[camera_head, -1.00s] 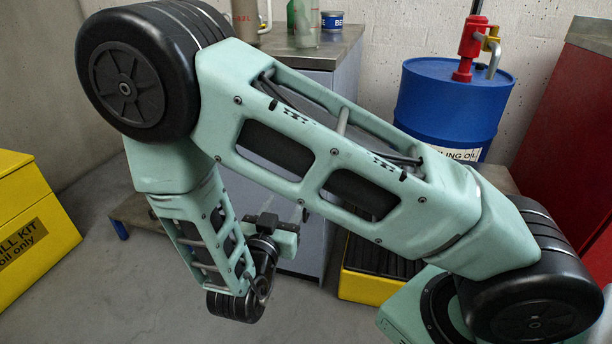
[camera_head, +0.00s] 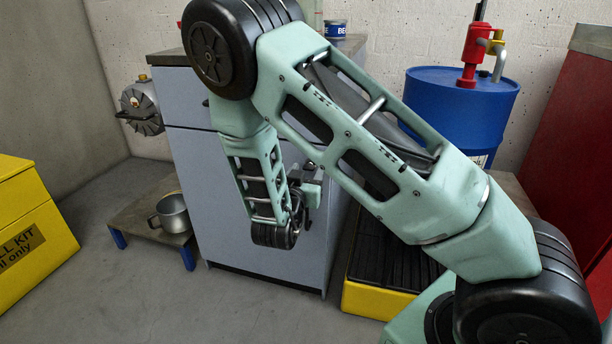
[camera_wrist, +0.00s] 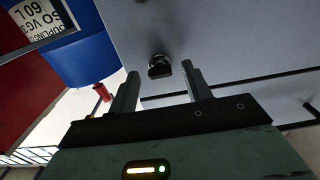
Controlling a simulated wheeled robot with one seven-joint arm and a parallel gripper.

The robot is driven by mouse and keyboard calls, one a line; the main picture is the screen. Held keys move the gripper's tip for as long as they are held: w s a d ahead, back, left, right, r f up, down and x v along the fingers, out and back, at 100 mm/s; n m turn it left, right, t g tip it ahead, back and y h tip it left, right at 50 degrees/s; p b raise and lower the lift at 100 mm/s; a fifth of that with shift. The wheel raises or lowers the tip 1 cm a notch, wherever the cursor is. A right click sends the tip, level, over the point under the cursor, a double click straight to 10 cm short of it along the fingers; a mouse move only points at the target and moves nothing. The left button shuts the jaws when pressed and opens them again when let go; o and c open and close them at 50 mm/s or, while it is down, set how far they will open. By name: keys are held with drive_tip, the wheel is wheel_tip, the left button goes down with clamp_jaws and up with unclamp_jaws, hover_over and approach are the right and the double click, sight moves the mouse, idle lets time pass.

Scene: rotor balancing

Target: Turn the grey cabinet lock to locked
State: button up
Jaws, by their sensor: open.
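The grey cabinet (camera_head: 192,150) stands behind my arm, its front partly covered by the arm. In the wrist view its pale face (camera_wrist: 235,35) fills the upper right. The cabinet lock (camera_wrist: 159,67) is a small dark round knob with a flat grip on that face. My gripper (camera_wrist: 159,72) is open and empty, its two fingers on either side of the lock in the picture. I cannot tell how far the tips are from it, and no contact shows. In the head view my gripper (camera_head: 312,182) is small and close to the cabinet front. The lock's turn position is unclear.
A blue oil drum (camera_head: 440,118) with a red pump (camera_head: 470,55) stands to the right, behind a yellow-edged tray (camera_head: 375,300). A low bench (camera_head: 135,215) with a metal pot (camera_head: 172,212) is left. A yellow spill-kit box (camera_head: 30,225) is far left. Open floor lies in front.

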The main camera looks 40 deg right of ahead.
drive_tip(key=shift+c, duration=0.3)
drive_tip(key=c, duration=0.9)
drive_tip(key=shift+c, duration=0.2)
drive_tip(key=shift+r+n+p, duration=0.1)
drive_tip(key=shift+n+p, duration=0.3)
drive_tip(key=shift+p, duration=0.25)
drive_tip(key=n+p, duration=0.2)
drive_tip(key=p, duration=0.2)
drive_tip(key=shift+r+n, duration=0.15)
drive_tip(key=shift+n, duration=0.25)
drive_tip(key=n+p, duration=0.4)
drive_tip(key=shift+n, duration=0.3)
drive_tip(key=n+p, duration=0.3)
drive_tip(key=n, duration=0.1)
drive_tip(key=shift+p, duration=0.4)
drive_tip(key=n, duration=0.1)
drive_tip(key=n+p, duration=0.1)
drive_tip(key=n, duration=0.1)
drive_tip(key=n+p, duration=0.1)
drive_tip(key=n, duration=0.1)
drive_tip(key=shift+f, duration=0.25)
drive_tip(key=shift+n, duration=0.5)
